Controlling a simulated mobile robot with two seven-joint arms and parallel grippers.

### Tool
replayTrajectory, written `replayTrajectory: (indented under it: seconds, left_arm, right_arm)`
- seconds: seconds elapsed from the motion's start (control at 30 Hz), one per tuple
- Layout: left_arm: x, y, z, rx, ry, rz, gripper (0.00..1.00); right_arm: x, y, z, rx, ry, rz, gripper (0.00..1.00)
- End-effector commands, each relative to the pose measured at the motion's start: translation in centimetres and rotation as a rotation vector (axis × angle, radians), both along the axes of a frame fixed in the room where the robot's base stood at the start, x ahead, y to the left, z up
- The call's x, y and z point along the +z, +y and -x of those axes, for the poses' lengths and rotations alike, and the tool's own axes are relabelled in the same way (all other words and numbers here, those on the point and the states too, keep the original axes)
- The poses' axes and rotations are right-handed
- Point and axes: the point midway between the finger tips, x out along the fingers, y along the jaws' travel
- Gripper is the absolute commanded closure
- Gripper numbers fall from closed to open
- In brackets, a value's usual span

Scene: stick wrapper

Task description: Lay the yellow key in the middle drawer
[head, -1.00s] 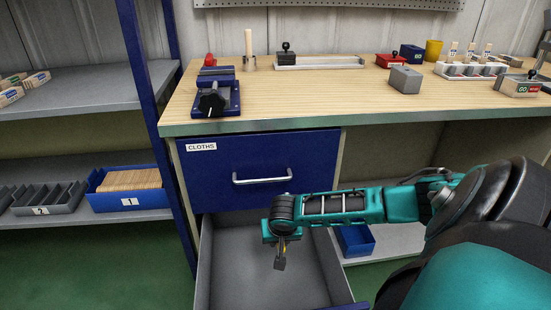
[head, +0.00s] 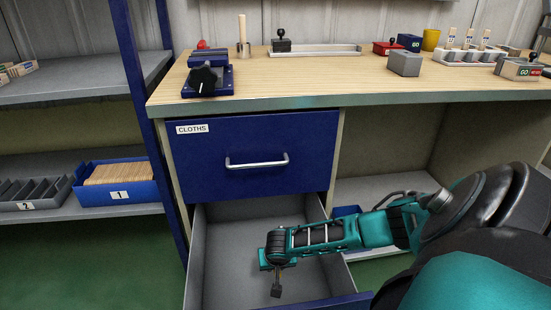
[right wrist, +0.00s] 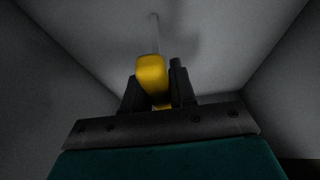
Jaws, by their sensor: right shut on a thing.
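My right gripper (head: 276,289) reaches down inside the open grey drawer (head: 228,256), below the blue drawer front labelled CLOTHS (head: 255,150), which is closed. In the right wrist view the gripper (right wrist: 160,90) is shut on the yellow key (right wrist: 151,76). The key's yellow handle sits between the fingers and its thin grey shaft points away toward the drawer floor. I cannot tell whether the shaft touches the floor. In the head view the key is hardly visible at the gripper. My left gripper is not in view.
The drawer looks otherwise empty, with grey walls around my gripper and a blue front (head: 340,302) at the bottom. The wooden bench (head: 300,87) above carries a blue vice (head: 209,78). A blue bin (head: 347,211) stands right of the drawer. Shelves stand at left.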

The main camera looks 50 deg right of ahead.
Motion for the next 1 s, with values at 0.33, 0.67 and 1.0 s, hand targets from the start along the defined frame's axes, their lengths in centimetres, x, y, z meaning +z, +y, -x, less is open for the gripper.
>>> replayTrajectory:
  seconds: [0.33,0.67,1.0]
  left_arm:
    - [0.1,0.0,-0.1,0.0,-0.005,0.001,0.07]
    - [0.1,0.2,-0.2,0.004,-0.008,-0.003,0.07]
    - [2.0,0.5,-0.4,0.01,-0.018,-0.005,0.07]
  right_arm:
    - [-0.1,0.0,0.0,0.0,0.001,0.001,0.68]
    - [-0.1,0.0,0.0,0.0,0.001,0.001,0.49]
    - [2.9,0.5,0.8,0.001,0.001,0.0,0.49]
